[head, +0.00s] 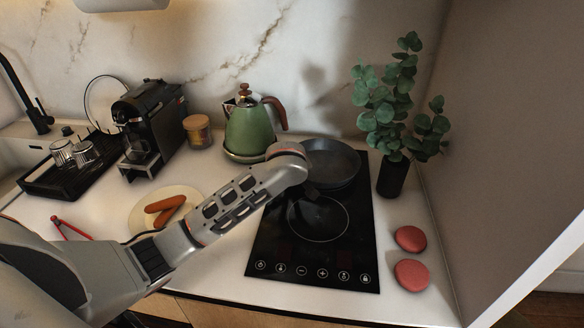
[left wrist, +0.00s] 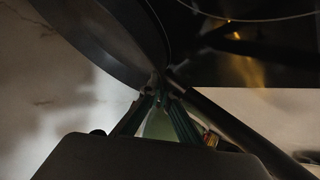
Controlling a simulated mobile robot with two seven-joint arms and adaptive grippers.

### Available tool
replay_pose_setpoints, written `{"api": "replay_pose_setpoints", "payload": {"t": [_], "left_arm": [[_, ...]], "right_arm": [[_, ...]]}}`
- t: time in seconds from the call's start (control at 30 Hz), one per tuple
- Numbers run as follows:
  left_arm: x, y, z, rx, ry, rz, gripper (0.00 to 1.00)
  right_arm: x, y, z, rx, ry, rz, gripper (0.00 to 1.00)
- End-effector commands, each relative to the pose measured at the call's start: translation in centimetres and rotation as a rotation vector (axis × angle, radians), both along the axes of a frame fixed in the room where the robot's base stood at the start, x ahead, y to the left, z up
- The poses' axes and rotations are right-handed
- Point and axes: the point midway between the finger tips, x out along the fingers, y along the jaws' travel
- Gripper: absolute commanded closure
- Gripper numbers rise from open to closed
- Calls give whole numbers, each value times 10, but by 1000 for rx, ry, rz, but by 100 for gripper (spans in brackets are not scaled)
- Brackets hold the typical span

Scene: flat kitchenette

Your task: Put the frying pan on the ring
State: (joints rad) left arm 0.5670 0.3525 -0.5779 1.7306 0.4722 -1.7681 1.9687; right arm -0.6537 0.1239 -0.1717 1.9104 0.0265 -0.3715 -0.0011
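The dark frying pan (head: 333,165) is at the back of the black hob, behind the marked front ring (head: 318,222). The ring is bare. I cannot tell whether the pan rests on the hob or is slightly raised. My left arm reaches over the hob from the left and hides most of its gripper in the head view. In the left wrist view, my left gripper's fingers (left wrist: 160,97) come together at the pan (left wrist: 105,40), where its dark handle (left wrist: 235,125) meets the rim. They look shut on it. My right gripper is not in view.
A green kettle (head: 249,128) stands behind my left forearm. A plant in a black vase (head: 392,176) stands close right of the pan. Two red discs (head: 411,239) lie right of the hob. A plate with sausages (head: 165,209) and a coffee machine (head: 151,125) are left.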

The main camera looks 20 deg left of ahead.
Motion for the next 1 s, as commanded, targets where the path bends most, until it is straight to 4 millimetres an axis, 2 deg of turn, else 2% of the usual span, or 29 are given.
{"api": "replay_pose_setpoints", "payload": {"t": [0.23,0.27,0.3,0.33,0.77,0.87,1.0], "left_arm": [[1,0,0,-3,-4,1,100],[0,0,-3,-1,0,0,96],[0,0,-3,-1,0,0,86],[0,0,-2,-1,0,0,79],[0,1,1,2,0,0,79],[-8,-5,6,-4,1,-2,79],[-25,-13,22,-8,0,-4,79]], "right_arm": [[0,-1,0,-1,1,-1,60],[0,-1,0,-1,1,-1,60],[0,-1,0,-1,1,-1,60],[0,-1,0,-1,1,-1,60],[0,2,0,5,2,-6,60],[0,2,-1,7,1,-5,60],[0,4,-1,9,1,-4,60]]}}
